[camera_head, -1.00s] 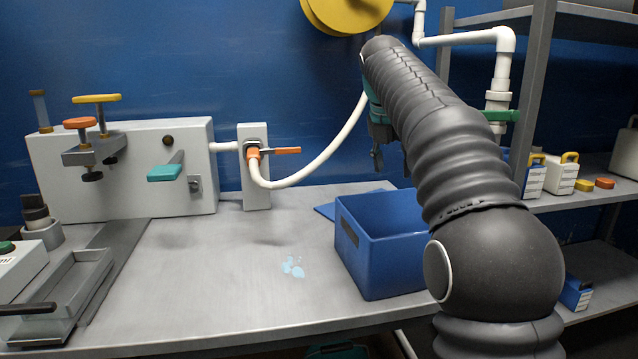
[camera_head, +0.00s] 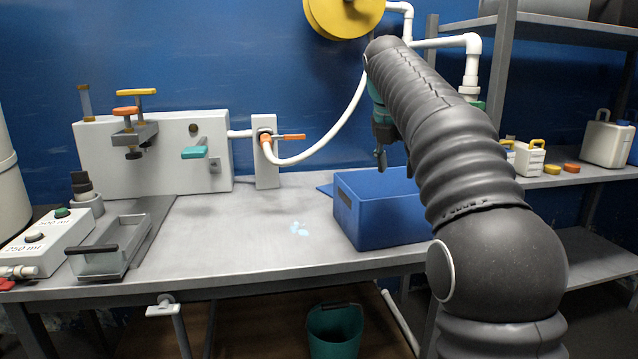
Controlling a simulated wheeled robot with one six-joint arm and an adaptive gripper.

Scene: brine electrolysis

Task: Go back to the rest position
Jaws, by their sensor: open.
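My gripper (camera_head: 383,158) is at the far end of my dark ribbed arm, pointing down above the back part of the blue crate (camera_head: 388,225). The arm hides part of it, and I see no object in it. The arm reaches up from the lower right of the picture. The crate stands on the grey workbench (camera_head: 230,240) and its right side is hidden behind the arm.
A white cell box (camera_head: 170,177) with orange and teal handles stands at the back. A metal tray (camera_head: 110,250) and a button box (camera_head: 48,240) are at left. Shelves (camera_head: 555,172) with bottles are at right. A teal bucket (camera_head: 335,330) is below the bench.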

